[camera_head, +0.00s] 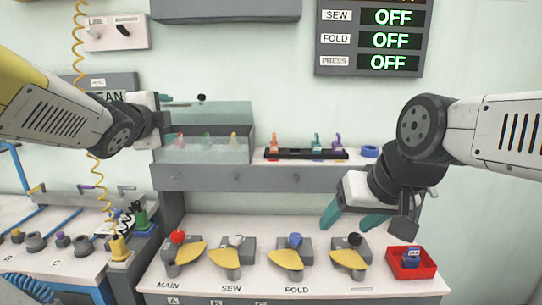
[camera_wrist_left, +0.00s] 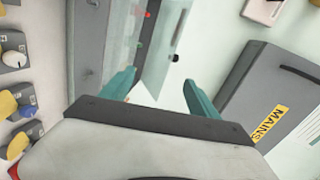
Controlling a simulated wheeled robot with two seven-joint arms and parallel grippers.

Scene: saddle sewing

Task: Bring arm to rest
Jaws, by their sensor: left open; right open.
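My left gripper (camera_wrist_left: 160,88) shows two teal fingers spread apart with nothing between them in the left wrist view. In the head view it is raised at the left, in front of the wall and beside the clear-fronted case (camera_head: 205,145); its fingers are mostly hidden there. My right gripper (camera_head: 347,215) points down and left above the right part of the bench. Its teal fingers are apart and empty, above the lever with the black knob (camera_head: 355,240).
Levers with yellow paddles stand on the bench (camera_head: 220,283), labelled MAIN, SEW and FOLD among others. A red tray (camera_head: 428,270) holds a blue item at right. A black rack (camera_head: 306,154) sits on the shelf. The sign (camera_head: 372,38) reads OFF on its lines.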

